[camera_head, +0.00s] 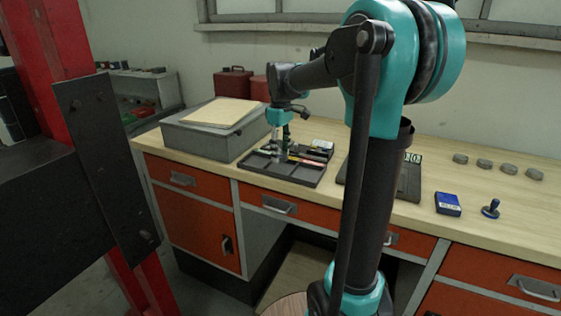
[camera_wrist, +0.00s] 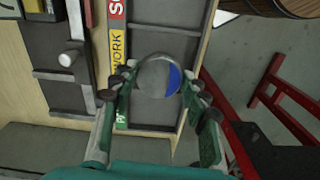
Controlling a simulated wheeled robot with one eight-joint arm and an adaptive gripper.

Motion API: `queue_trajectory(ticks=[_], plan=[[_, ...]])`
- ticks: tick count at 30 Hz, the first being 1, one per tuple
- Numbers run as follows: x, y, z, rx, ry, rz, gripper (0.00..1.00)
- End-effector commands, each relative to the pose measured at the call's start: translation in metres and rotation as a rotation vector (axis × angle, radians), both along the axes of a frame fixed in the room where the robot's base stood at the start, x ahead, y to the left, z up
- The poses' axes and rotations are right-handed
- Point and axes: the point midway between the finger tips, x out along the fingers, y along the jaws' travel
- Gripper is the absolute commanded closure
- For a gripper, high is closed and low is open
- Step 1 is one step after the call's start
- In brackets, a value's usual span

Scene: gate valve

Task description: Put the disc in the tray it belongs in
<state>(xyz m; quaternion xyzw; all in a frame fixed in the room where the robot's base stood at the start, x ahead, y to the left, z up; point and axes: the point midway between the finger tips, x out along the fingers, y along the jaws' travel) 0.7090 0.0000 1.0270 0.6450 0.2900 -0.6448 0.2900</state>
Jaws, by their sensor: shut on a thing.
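My gripper (camera_wrist: 158,88) is shut on a round grey metal disc (camera_wrist: 150,74) with a blue segment on its right side. The fingers grip the disc from left and right in the wrist view. Behind the disc is a dark tray (camera_wrist: 150,114) with coloured labels along its left edge: a red one, a yellow one reading "WORK" and a green one, partly hidden. In the head view my gripper (camera_head: 279,151) is over a dark divided tray (camera_head: 299,178) on the bench; the disc is too small to make out there. I cannot tell the height of the disc above the tray.
A grey box (camera_head: 200,142) with a flat tan board stands left of the tray. A second dark tray (camera_head: 409,184) lies to the right, partly behind my arm. A blue box (camera_head: 447,204), a blue-handled stamp (camera_head: 491,209) and several grey discs (camera_head: 484,165) lie farther right.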

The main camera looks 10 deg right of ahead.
Motion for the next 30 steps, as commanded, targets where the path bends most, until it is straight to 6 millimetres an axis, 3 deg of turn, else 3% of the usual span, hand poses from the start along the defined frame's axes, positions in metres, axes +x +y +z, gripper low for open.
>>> queue_trajectory(ticks=[9, 21, 22, 24, 30], plan=[[0.0, 0.0, -0.035, 0.0, 0.0, 0.0, 0.98], [0.0, 0.0, -0.041, 0.0, 0.0, 0.0, 0.98], [0.0, 0.0, -0.04, 0.0, 0.0, 0.0, 0.51], [0.0, 0.0, -0.04, 0.0, 0.0, 0.0, 0.46], [0.0, 0.0, -0.04, 0.0, 0.0, 0.0, 0.46]])
